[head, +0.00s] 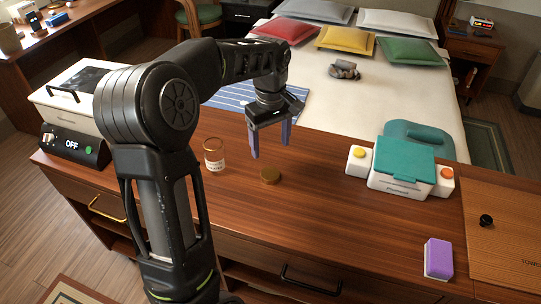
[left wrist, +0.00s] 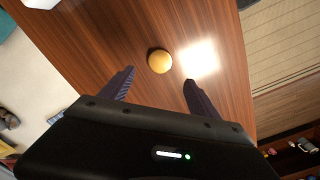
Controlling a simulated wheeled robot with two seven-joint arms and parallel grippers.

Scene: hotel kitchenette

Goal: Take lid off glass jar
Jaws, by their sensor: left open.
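The lid also shows in the left wrist view (left wrist: 160,61), just beyond the fingertips. My left gripper (head: 269,148) is open and empty, pointing down above the counter near the lid; its two fingers also show in the left wrist view (left wrist: 159,78). My right gripper is not in view.
A teal-lidded white box (head: 402,165) stands to the right between dispensers with yellow and orange tops. A purple-and-white block (head: 438,259) lies at front right. A white appliance (head: 75,98) marked OFF is at left. The counter in front of the lid is clear.

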